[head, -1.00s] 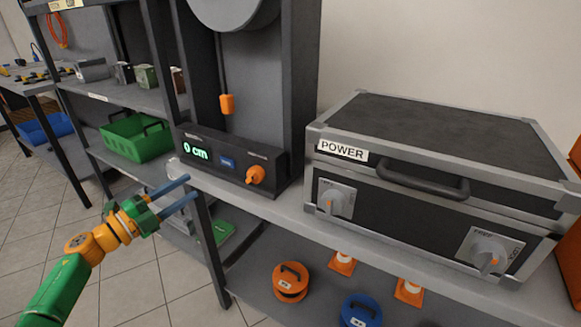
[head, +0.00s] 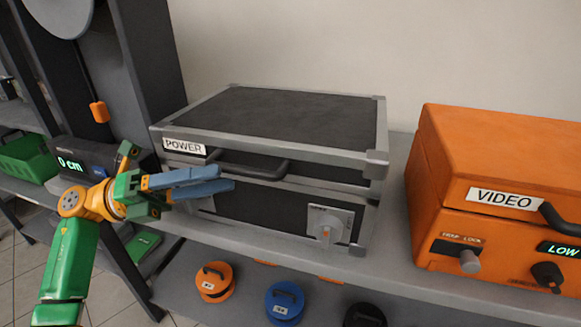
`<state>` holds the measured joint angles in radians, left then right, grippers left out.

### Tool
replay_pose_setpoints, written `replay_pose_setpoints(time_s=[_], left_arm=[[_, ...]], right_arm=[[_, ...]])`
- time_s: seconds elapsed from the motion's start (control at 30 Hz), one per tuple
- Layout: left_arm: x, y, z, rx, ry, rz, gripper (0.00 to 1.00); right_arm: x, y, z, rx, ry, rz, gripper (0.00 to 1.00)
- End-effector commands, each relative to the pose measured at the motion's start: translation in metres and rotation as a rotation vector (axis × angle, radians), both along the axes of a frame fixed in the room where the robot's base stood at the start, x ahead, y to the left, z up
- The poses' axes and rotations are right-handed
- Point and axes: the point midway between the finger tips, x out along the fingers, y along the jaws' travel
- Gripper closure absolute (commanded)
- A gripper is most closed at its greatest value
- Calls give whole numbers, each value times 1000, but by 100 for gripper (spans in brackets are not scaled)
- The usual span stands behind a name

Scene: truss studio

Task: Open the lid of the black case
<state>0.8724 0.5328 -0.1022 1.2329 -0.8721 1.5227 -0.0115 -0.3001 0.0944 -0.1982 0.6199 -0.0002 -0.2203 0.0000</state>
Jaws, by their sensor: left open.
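The black case (head: 290,115) stands on the bench with its lid shut. It has grey metal edges, a POWER label and a dark handle (head: 250,168) on the lid's front. A knob plate (head: 328,224) shows at the right of its front; the left knob plate is mostly hidden behind my gripper. My left gripper (head: 225,181) is open and empty, in front of the case's left front, its blue fingers pointing right, just below the handle in the picture. I cannot tell whether it touches the case. My right gripper is out of view.
An orange VIDEO case (head: 500,165) stands to the right, with a gap of bare bench between. A display unit (head: 85,160) reading 0 cm is at the left. Orange (head: 214,282) and blue (head: 284,303) round items lie on the lower shelf.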

Motion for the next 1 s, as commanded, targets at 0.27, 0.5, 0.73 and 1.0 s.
replay_pose_setpoints(time_s=[0.27, 0.5, 0.73, 1.0], left_arm=[[1, -51, 13, -3, 0, -3, 52], [2, -66, 14, -2, 1, 1, 52], [2, -66, 14, -2, 1, 1, 79], [2, -66, 14, -2, 1, 1, 100]], right_arm=[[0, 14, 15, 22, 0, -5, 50], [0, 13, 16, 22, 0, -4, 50], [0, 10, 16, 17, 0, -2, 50], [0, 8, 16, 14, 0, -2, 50]])
